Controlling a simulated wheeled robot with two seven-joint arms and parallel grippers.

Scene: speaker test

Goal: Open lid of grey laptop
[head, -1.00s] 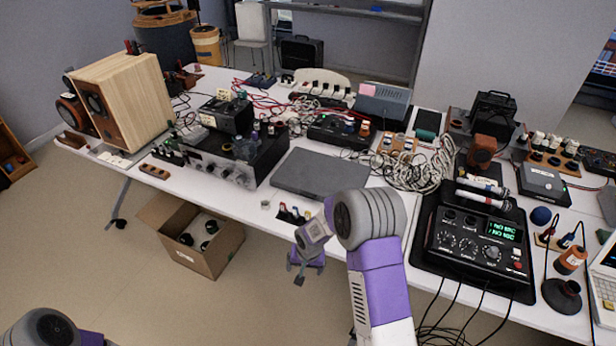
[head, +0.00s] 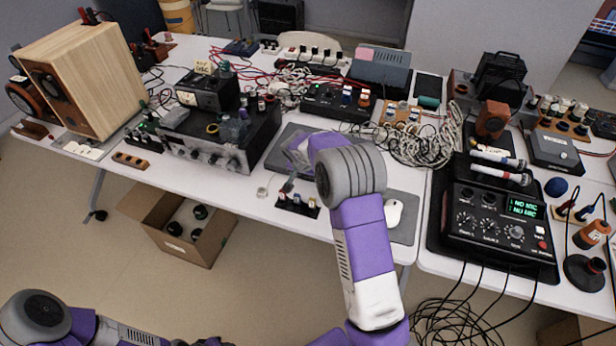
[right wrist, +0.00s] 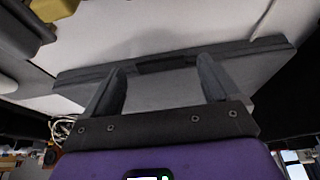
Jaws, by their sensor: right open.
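The grey laptop (head: 279,150) lies shut and flat on the white table, in the middle of the head view. My right arm and gripper hide much of it. In the right wrist view the laptop (right wrist: 165,92) lies across the picture, and the two fingers of the gripper (right wrist: 162,82) are spread apart with nothing gripped. I cannot tell whether they touch the laptop. My left arm shows at the bottom left of the head view; its gripper is out of view.
A white mouse (head: 394,212) lies on a grey pad (head: 402,232) to the right. A black amplifier (head: 222,142) stands left, a cable bundle (head: 425,145) right. An open carton (head: 190,245) is on the floor.

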